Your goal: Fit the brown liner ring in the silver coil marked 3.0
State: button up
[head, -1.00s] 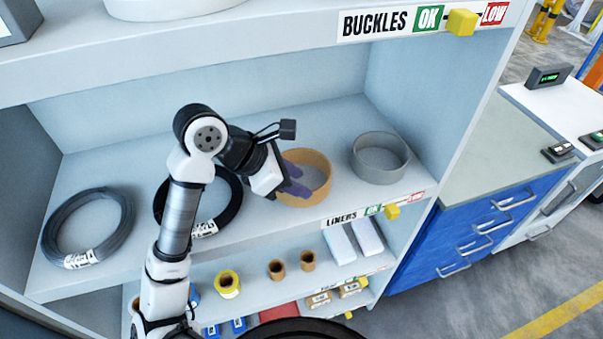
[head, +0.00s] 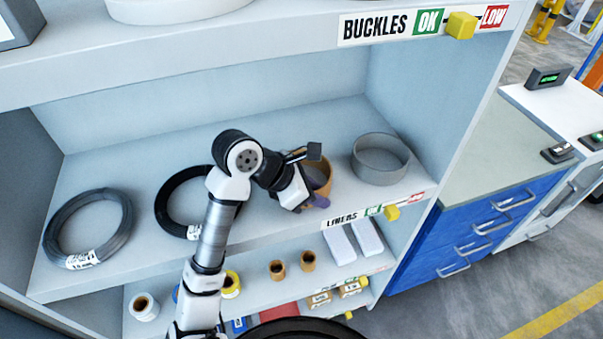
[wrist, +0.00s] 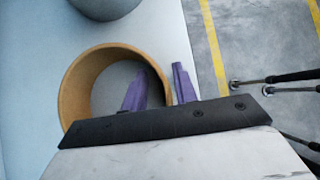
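The brown liner ring (head: 322,170) stands on the middle shelf, partly hidden behind my gripper (head: 316,202) in the head view. In the wrist view, the ring (wrist: 73,90) is a tan hoop below my gripper (wrist: 160,78). The purple fingers are apart. One finger shows over the inside of the ring and the other outside it, with the ring's wall between them; I see no clear contact. A silver-grey coil (head: 58,222) lies flat at the shelf's left with a white label, too small to read. Its open middle shows bare shelf.
A black coil (head: 170,193) lies between the silver coil and my arm. A grey ring (head: 380,172) stands right of the brown one. The upper shelf (head: 250,50) overhangs. Spools and boxes sit on the lower shelf. A blue cabinet (head: 465,230) stands at the right.

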grip_shut()
